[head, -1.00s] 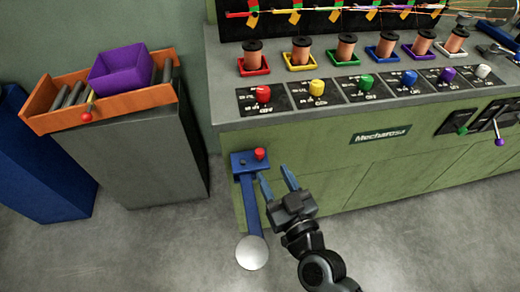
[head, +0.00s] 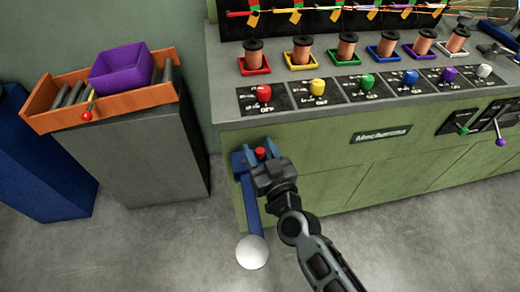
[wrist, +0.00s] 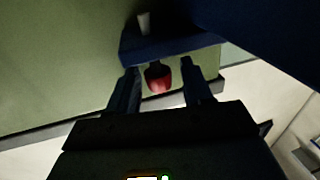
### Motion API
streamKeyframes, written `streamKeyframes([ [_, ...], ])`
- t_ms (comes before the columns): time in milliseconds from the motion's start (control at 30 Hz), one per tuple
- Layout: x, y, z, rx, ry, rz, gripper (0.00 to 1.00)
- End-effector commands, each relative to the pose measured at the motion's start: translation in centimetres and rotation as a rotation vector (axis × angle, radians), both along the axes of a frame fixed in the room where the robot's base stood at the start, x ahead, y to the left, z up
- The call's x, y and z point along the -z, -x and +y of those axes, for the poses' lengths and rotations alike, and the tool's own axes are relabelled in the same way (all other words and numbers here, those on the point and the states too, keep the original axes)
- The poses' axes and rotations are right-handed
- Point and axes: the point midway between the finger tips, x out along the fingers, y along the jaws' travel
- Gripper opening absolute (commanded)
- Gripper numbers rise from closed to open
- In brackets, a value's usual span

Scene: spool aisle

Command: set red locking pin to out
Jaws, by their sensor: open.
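The red locking pin (head: 260,153) is a small red knob on a blue bracket (head: 237,161) on the green machine's front, at its left end. My gripper (head: 257,150) is open, with one finger on each side of the pin in the head view. In the wrist view, the red pin (wrist: 158,78) shows between the two open fingers (wrist: 160,85), with a gap on each side. I cannot tell whether a finger touches it. A blue lever with a white round end (head: 252,252) hangs below the bracket, partly hidden by my gripper.
Above is the grey machine top with coloured knobs, such as a red one (head: 264,93), and copper spools in coloured trays. A grey cabinet (head: 145,150) with an orange roller tray (head: 110,104) and purple bin (head: 122,70) stands left. Floor in front is clear.

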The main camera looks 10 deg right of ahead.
Motion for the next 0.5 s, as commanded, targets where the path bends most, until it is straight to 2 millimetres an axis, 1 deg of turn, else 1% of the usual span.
streamKeyframes([
  [33, 0.0, 0.01, -0.01, 0.0, 0.0, 0.0, 0.5],
  [67, 0.0, 0.02, -0.01, 0.0, 0.0, 0.0, 0.47],
  [500, 0.0, 0.04, -0.02, 0.0, 0.0, 0.0, 0.05],
])
